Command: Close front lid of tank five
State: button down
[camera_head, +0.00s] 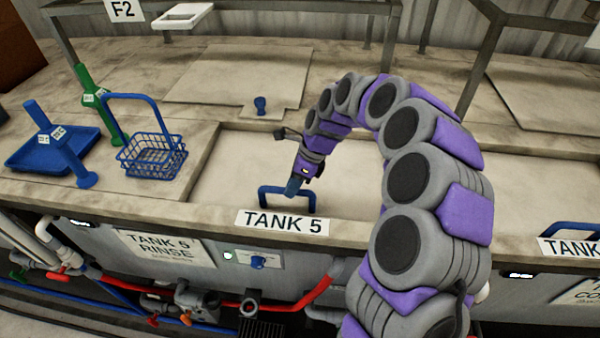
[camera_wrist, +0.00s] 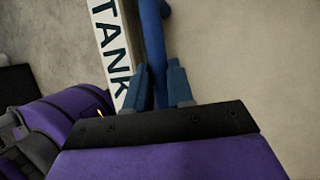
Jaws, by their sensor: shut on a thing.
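The front lid of tank five (camera_head: 250,165) is a pale flat panel. It appears to lie flat in the recess of the counter, behind the white TANK 5 label (camera_head: 282,222). Its blue handle (camera_head: 264,198) stands at the front edge. My gripper (camera_head: 293,187) reaches down from the purple and grey arm and is shut on the handle's top bar. In the wrist view the handle (camera_wrist: 152,35) runs between the two blue fingers of my gripper (camera_wrist: 161,66). The label (camera_wrist: 110,50) lies beside it. My arm hides the lid's right part.
A back lid (camera_head: 235,75) with a blue knob (camera_head: 260,104) lies behind. A blue wire basket (camera_head: 152,160), a blue tray (camera_head: 30,150) and a green dumbbell-shaped piece (camera_head: 90,98) stand at left. Metal frame posts (camera_head: 480,65) rise behind. Pipes and valves run along the tank's front.

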jog(key=s, duration=0.1)
jog(key=s+a+p, duration=0.1)
jog(key=s, duration=0.1)
dwell(0.4)
jog(key=c, duration=1.4)
grip_release()
jog(key=shift+a, duration=0.1)
jog(key=o, duration=0.4)
jog(key=shift+a, duration=0.5)
jog(key=p+v, duration=0.2)
jog(key=v, duration=1.5)
jog(key=shift+d, duration=0.35)
jog(key=shift+w+a, duration=0.15)
jog(key=shift+a, duration=0.35)
